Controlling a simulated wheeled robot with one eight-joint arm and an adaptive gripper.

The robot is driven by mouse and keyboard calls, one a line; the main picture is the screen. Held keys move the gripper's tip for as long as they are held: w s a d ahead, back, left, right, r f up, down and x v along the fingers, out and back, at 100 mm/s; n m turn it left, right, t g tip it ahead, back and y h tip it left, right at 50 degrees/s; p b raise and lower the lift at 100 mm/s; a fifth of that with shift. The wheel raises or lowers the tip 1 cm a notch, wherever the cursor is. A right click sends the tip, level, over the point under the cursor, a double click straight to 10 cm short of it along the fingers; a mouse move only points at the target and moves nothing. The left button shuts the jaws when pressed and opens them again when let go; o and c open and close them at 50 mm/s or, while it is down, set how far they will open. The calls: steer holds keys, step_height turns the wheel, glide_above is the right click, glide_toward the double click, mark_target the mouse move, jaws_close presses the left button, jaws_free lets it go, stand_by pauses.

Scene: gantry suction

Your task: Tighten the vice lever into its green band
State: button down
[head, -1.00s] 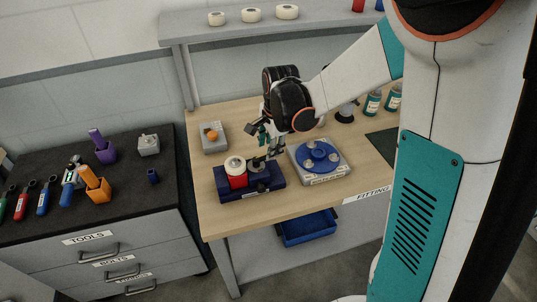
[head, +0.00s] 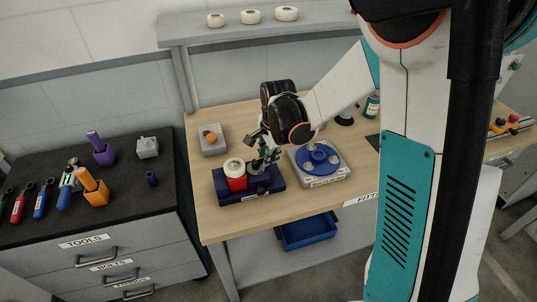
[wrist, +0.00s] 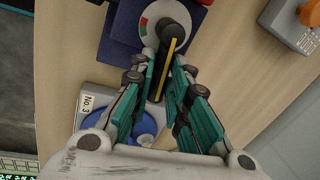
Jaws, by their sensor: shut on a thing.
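The dark lever (wrist: 171,44) with a yellow stripe runs from the dial's lower right edge down between my fingers. My gripper (wrist: 168,72) is shut on the lever; it shows above the vice in the head view (head: 260,158). The lever's pointer position against the green band is unclear.
A blue round fixture on a grey base (head: 320,180) stands close to the right of the vice. A grey box with an orange knob (head: 211,139) stands behind left. A blue bin (head: 308,231) hangs below the bench. A dark tool cabinet (head: 120,200) stands left.

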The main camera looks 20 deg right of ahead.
steer(key=shift+s+m, duration=0.1)
steer(key=shift+m, duration=0.2)
steer(key=m, duration=0.1)
steer(key=s+m, duration=0.1)
steer(key=m, duration=0.1)
steer(key=shift+s+a+h, duration=0.1)
steer(key=shift+s+h, duration=0.05)
steer(key=shift+h, duration=0.25)
steer(key=shift+s+a+m+h+b, duration=0.15)
steer(key=shift+s+m, duration=0.1)
steer(key=shift+m, duration=0.6)
steer(key=shift+s+a+m+h+b, duration=0.15)
steer(key=shift+s+m, duration=0.15)
steer(key=shift+m, duration=0.5)
steer(key=shift+s+a+m+h+b, duration=0.15)
steer(key=shift+s+m, duration=0.1)
steer(key=shift+m, duration=0.6)
steer(key=c, duration=1.5)
jaws_free()
steer(key=shift+c, duration=0.2)
steer(key=v, duration=1.2)
